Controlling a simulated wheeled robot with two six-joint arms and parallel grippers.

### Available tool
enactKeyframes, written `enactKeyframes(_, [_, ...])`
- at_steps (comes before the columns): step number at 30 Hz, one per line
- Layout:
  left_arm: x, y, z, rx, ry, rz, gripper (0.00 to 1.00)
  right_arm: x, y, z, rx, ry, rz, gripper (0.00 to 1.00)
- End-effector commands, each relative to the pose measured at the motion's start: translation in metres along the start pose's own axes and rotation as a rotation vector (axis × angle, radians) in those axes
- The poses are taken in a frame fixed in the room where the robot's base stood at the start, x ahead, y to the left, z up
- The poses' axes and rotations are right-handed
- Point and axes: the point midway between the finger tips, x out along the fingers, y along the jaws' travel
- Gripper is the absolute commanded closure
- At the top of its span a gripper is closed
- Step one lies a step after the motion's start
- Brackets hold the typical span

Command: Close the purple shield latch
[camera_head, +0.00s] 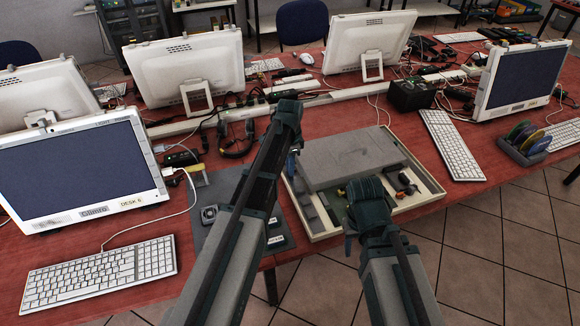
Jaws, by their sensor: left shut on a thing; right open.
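I cannot make out a purple shield latch in the head view. My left gripper (293,150) points down at the left edge of a shallow cream tray (432,190), and my arm covers much of it. It is shut on a small blue thing (292,165), mostly hidden behind the jaws. My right gripper (358,208) is open over the tray's front part, beside small dark and yellow parts. Its fingertips are hard to see. A large flat grey panel (352,155) fills the tray's back part.
A dark grey mat (215,190) lies left of the tray. White keyboards (100,275) (452,145), monitors (80,170) (520,78) and a black box (411,94) crowd the red table. A bin of discs (525,150) stands right. Cables and a headset (237,145) lie behind.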

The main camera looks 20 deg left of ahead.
Motion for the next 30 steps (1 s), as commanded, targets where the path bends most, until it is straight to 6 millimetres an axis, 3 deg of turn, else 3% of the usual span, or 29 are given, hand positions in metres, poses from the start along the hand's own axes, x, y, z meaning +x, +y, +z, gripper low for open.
enactKeyframes(12, [0.000, 0.000, 0.000, 0.000, 0.000, 0.000, 1.00, 0.000, 0.000, 0.000, 0.000, 0.000, 0.000, 0.50])
enactKeyframes(18, [0.000, -0.001, -0.017, 0.001, 0.000, 0.000, 1.00, 0.000, 0.000, 0.000, 0.000, 0.000, 0.000, 0.50])
enactKeyframes(24, [0.000, 0.000, -0.017, 0.001, 0.003, 0.000, 1.00, 0.000, 0.000, 0.000, 0.000, 0.000, 0.000, 0.50])
enactKeyframes(25, [0.000, 0.000, -0.017, 0.001, 0.003, 0.000, 0.80, 0.000, 0.000, 0.000, 0.000, 0.000, 0.000, 0.50])
enactKeyframes(30, [0.000, 0.000, -0.017, 0.001, 0.002, -0.001, 0.50, 0.000, 0.000, 0.000, 0.000, 0.000, 0.000, 0.50])
